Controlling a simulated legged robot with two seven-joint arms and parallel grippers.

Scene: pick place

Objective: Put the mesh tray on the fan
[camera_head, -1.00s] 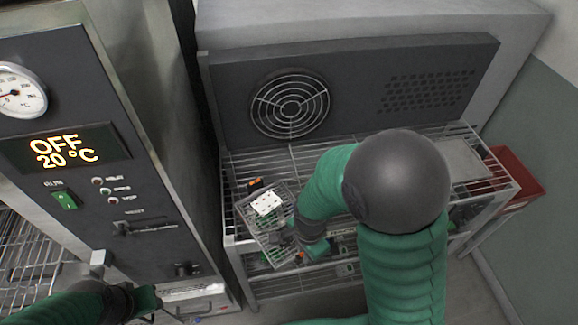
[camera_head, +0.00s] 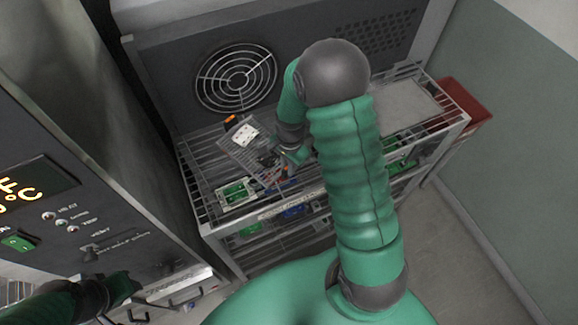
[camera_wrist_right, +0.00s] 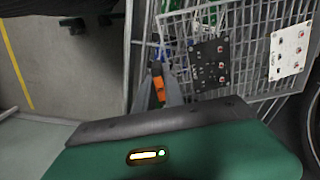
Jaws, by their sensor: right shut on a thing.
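The mesh tray (camera_head: 262,158) is a wire basket with a white card in it. It is tilted above the left part of the wire rack, in front of the fan (camera_head: 236,78), a round grille in the dark back panel. My right gripper (camera_head: 285,165) is shut on the tray at its right side; the fingertips are partly hidden. In the right wrist view the tray (camera_wrist_right: 245,20) fills the upper right, with a black and a white board. My left gripper (camera_head: 128,292) is low at the left by the oven front, its fingers unclear.
The wire rack (camera_head: 208,212) holds a green circuit board (camera_head: 236,191) at its left front and a flat grey plate (camera_head: 405,105) at its right. A red bin (camera_head: 465,100) stands at the far right. The oven (camera_head: 100,190) bounds the left side.

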